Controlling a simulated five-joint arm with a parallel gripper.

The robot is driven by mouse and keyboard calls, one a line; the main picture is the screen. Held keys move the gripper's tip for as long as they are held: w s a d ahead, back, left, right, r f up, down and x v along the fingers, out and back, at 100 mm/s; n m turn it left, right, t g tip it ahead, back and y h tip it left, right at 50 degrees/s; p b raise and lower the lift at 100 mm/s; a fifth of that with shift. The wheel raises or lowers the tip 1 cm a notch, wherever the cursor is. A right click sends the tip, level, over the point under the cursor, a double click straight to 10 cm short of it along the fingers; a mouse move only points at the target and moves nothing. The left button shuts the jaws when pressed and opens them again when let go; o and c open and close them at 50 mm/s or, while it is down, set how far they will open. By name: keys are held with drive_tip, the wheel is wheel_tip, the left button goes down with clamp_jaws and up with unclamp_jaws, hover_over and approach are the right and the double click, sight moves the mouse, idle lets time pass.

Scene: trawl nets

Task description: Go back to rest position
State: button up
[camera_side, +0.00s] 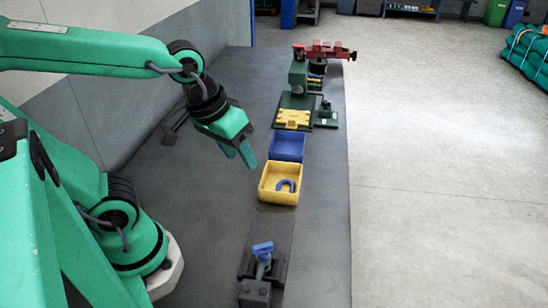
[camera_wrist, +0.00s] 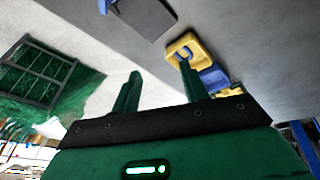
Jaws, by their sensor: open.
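My gripper (camera_side: 240,158) is open and empty, held in the air above the grey bench (camera_side: 322,210), left of the yellow bin. In the wrist view my gripper's two green fingers (camera_wrist: 157,84) stand apart with nothing between them. The yellow bin (camera_side: 267,193) holds a blue curved piece (camera_side: 286,186). The bin also shows in the wrist view (camera_wrist: 173,45), beyond the right finger. A blue bin (camera_side: 288,146) stands just behind the yellow bin and is empty as far as I can see.
A dark fixture (camera_side: 256,290) with a blue part (camera_side: 263,248) stands at the near end of the bench. A green machine with a yellow plate (camera_side: 292,119) and a red vise (camera_side: 322,50) stand at the far end. The bench left of the bins is mostly clear.

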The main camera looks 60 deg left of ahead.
drive_tip(key=shift+s+a+r+m+t+y, duration=0.1)
drive_tip(key=shift+s+a+r+m+t, duration=0.15)
drive_tip(key=shift+a+r+m, duration=0.35)
drive_tip(key=shift+s+a+r+m+t+y, duration=0.15)
drive_tip(key=shift+a+r+m+t, duration=0.15)
drive_tip(key=shift+a, duration=0.5)
drive_tip(key=shift+s+a+r+m+t+y, duration=0.1)
drive_tip(key=shift+s+a+r+m+t, duration=0.25)
drive_tip(key=shift+a, duration=0.35)
drive_tip(key=shift+w, duration=0.15)
